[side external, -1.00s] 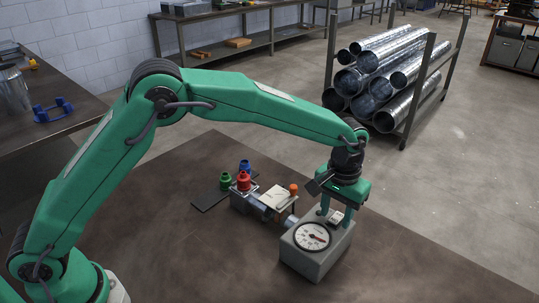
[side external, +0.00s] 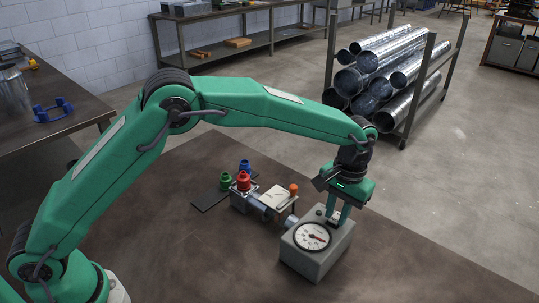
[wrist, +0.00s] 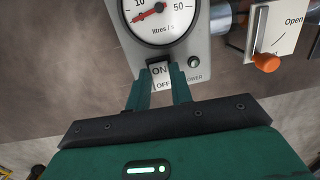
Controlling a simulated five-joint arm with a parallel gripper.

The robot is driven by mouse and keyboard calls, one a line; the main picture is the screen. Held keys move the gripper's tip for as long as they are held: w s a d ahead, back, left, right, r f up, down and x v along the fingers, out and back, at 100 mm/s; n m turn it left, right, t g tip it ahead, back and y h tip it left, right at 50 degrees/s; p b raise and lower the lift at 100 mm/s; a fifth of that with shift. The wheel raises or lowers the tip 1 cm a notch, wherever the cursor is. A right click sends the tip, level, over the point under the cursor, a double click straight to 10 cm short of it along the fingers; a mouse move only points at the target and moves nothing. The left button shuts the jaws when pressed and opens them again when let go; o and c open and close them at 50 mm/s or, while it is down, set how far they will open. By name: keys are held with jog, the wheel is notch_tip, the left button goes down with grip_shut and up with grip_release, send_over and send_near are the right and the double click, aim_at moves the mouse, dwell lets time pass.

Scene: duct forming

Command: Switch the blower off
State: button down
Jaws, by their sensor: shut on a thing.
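The blower is a grey box (side external: 318,262) on the brown bench, with a round white gauge (side external: 312,237) on top. Its rocker switch (wrist: 160,75), marked ON and OFF, lies below the gauge in the wrist view. My gripper (side external: 336,216) points down at the switch. In the wrist view my gripper (wrist: 160,88) has its green fingers on either side of the switch, shut on it. The fingers hide the switch's side edges. The gauge (wrist: 158,14) reads litres/s, and its red needle points to the lower left there.
A small round button (wrist: 194,62) is beside the switch. A pipe joins the box to a plate with an orange-knobbed lever (side external: 293,188) marked Open. Red (side external: 243,181), green (side external: 225,181) and blue (side external: 245,166) fittings stand further left. The front bench is clear.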

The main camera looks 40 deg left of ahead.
aim_at(337, 217)
jog(key=c, duration=1.2)
grip_release()
jog(key=shift+a, duration=0.1)
jog(key=shift+c, duration=0.2)
jog(key=shift+r, duration=0.1)
jog(key=r, duration=0.7)
jog(key=shift+w+r, duration=0.1)
jog(key=shift+w, duration=0.25)
jog(key=shift+r, duration=0.2)
jog(key=shift+r, duration=0.1)
